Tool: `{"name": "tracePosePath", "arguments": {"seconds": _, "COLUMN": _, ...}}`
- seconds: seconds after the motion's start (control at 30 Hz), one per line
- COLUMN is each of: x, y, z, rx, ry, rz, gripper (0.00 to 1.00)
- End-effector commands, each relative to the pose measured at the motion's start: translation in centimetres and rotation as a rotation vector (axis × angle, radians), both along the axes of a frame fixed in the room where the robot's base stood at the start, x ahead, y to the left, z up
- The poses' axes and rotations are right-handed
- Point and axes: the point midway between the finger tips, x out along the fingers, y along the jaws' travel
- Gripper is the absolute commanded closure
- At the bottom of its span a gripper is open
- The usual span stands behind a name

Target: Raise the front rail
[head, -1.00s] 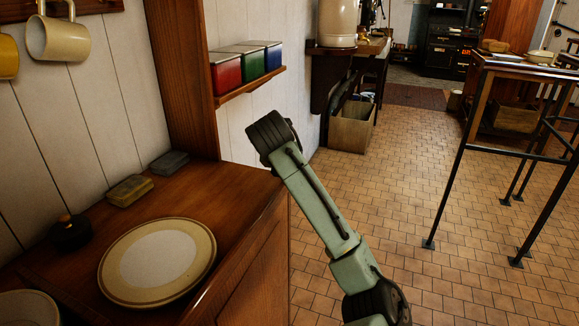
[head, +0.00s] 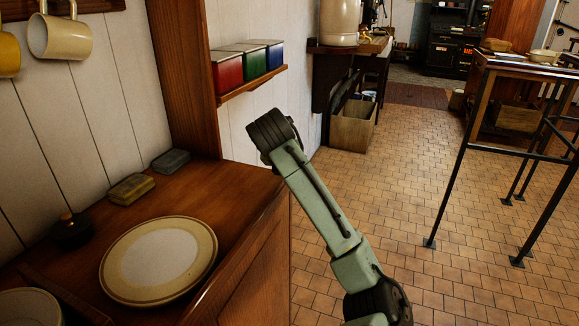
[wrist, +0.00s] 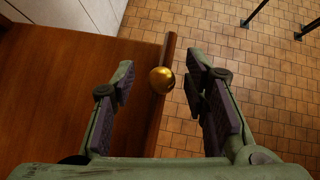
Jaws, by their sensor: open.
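In the wrist view my gripper (wrist: 161,78) is open, with its two dark-padded fingers apart. A round brass knob (wrist: 162,80) lies between the fingertips in the picture. I cannot tell how far below them it is, and I see no contact. The knob sits by a narrow brown wooden rail (wrist: 170,48) that runs along the edge of a wooden surface (wrist: 60,100). The rail appears to lie low along that edge. In the head view my arm reaches up past the wooden counter (head: 235,190). My gripper and the knob do not show there.
A cream plate (head: 158,260), a yellow sponge (head: 131,189), a grey block (head: 171,161) and a dark round pot (head: 72,230) are on the counter. A shelf (head: 252,84) holds coloured tins. The tiled floor (head: 400,190) to the right is open, with a metal-legged table (head: 520,69) beyond.

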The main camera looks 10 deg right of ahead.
Motion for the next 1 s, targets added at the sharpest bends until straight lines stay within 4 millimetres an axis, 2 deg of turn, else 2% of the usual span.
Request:
{"name": "tracePosePath", "arguments": {"seconds": 0.4, "x": -5.1, "y": 2.3, "z": 6.1, "rx": -0.008, "ry": -0.006, "rz": 0.000, "gripper": 0.59}}
{"name": "tracePosePath", "arguments": {"seconds": 0.53, "x": -6.3, "y": 2.9, "z": 7.3, "rx": -0.007, "ry": -0.005, "rz": -0.001, "gripper": 0.59}}
{"name": "tracePosePath", "arguments": {"seconds": 0.7, "x": -7.2, "y": 3.4, "z": 8.1, "rx": -0.004, "ry": -0.002, "rz": 0.000, "gripper": 0.59}}
{"name": "tracePosePath", "arguments": {"seconds": 1.0, "x": -7.4, "y": 3.6, "z": 8.2, "rx": -0.001, "ry": 0.000, "rz": 0.001, "gripper": 0.59}}
